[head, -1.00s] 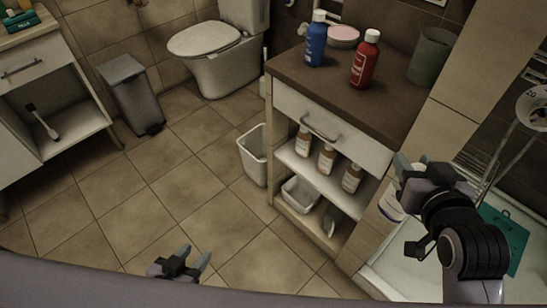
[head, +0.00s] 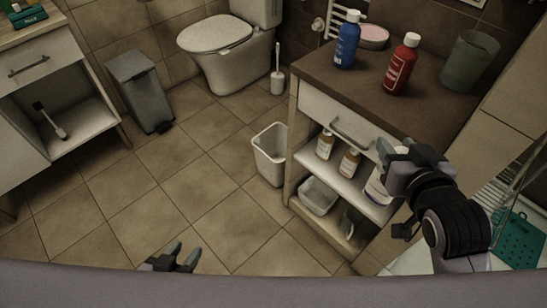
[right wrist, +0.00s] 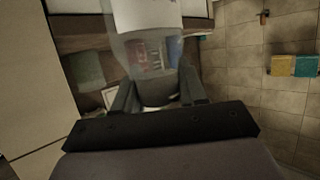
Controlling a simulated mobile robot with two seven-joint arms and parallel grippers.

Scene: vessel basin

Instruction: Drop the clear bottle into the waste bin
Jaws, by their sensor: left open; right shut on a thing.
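The clear bottle (right wrist: 155,50) has a white label and is held between the fingers of my right gripper (right wrist: 152,92). In the head view the bottle (head: 377,190) hangs below my right gripper (head: 393,155), in front of the cabinet's open shelves and partly hidden by the gripper. A white open-topped waste bin (head: 270,160) stands on the floor left of the cabinet, apart from the bottle, and looks empty. My left gripper (head: 182,256) is open and empty at the bottom of the head view.
The cabinet (head: 345,120) carries a blue bottle (head: 347,40), a red bottle (head: 401,65) and a grey-green cup (head: 468,62). Brown bottles stand on its shelf. A grey lidded pedal bin (head: 140,92) stands near the toilet (head: 225,60). The floor between is clear.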

